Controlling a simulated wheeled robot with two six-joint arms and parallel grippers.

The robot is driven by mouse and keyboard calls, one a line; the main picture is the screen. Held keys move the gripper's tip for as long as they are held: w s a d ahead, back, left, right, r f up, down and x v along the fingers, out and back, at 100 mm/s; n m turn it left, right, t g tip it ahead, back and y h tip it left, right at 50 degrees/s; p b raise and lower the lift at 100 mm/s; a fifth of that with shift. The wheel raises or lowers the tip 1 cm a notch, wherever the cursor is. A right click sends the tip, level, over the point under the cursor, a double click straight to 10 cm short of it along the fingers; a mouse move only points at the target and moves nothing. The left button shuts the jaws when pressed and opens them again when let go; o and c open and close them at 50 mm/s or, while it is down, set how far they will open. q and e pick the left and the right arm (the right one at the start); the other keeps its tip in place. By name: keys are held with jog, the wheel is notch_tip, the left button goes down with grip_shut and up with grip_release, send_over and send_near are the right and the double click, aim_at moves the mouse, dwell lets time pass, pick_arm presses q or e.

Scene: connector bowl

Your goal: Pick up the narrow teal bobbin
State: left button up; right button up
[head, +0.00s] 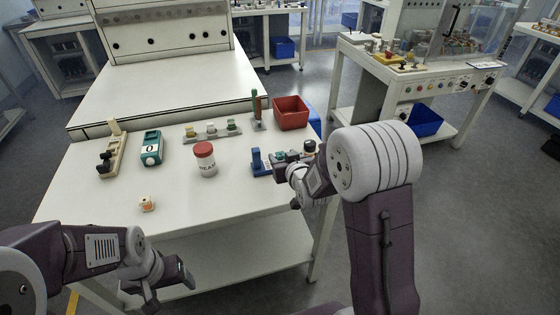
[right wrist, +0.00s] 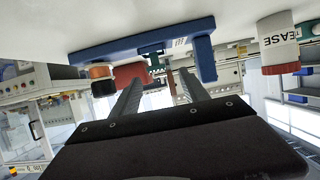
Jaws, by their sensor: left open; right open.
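A blue holder (head: 257,162) stands near the table's right edge, with a small teal piece (head: 279,156) on it, probably the narrow teal bobbin. In the right wrist view the holder (right wrist: 140,40) hangs upside down, and the teal piece (right wrist: 152,59) shows just beyond the fingertips, partly hidden. My right gripper (right wrist: 160,84) is open and empty, pointing toward the holder. In the head view my arm partly hides the holder's right end. My left gripper (head: 170,285) is open and empty off the table's front edge.
A red-lidded white jar (head: 206,160) stands left of the holder. A red bin (head: 291,113), a green upright piece (head: 257,108) and a grey rack (head: 211,132) are behind. The front middle is clear.

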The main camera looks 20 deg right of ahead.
aim_at(280, 154)
jog(key=shift+w+d+f, duration=0.1)
jog(key=shift+w+f, duration=0.25)
jog(key=shift+w, duration=0.15)
jog(key=x, duration=0.4)
jog(key=shift+w+f+b, duration=0.15)
jog(key=shift+f+b, duration=0.1)
jog(key=shift+b, duration=0.05)
jog(key=shift+r, duration=0.1)
grip_shut()
